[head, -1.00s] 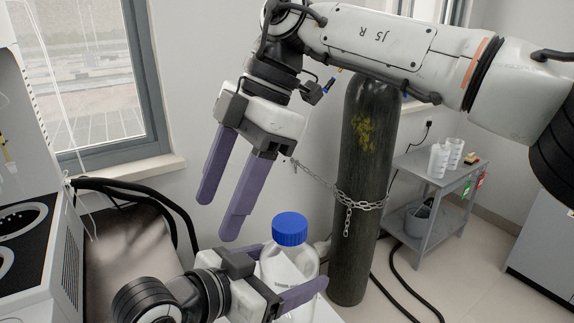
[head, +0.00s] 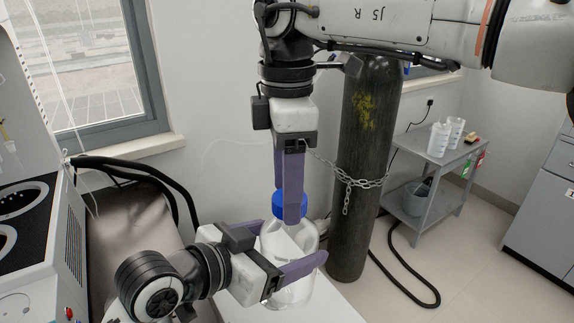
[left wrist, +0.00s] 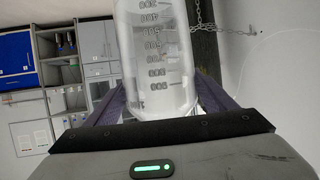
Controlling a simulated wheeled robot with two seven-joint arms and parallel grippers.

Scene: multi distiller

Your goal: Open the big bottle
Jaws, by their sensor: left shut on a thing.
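The big bottle (head: 304,238) is clear with a blue cap (head: 277,205) on top, and stands upright. My left gripper (head: 290,250) is shut on the bottle's body, with one purple finger on each side; the left wrist view shows the graduated bottle (left wrist: 155,60) between the fingers. My right gripper (head: 292,205) comes down from above with its fingers pointing down at the cap. Its fingers overlap in the head view and hide part of the cap, so I cannot tell their spacing or whether they touch it.
A white surface (head: 335,305) lies below the bottle. A dark gas cylinder (head: 362,170) with a chain (head: 348,183) stands behind to the right. A grey cart (head: 430,170) with white bottles is further right. White equipment (head: 40,240) stands at the left.

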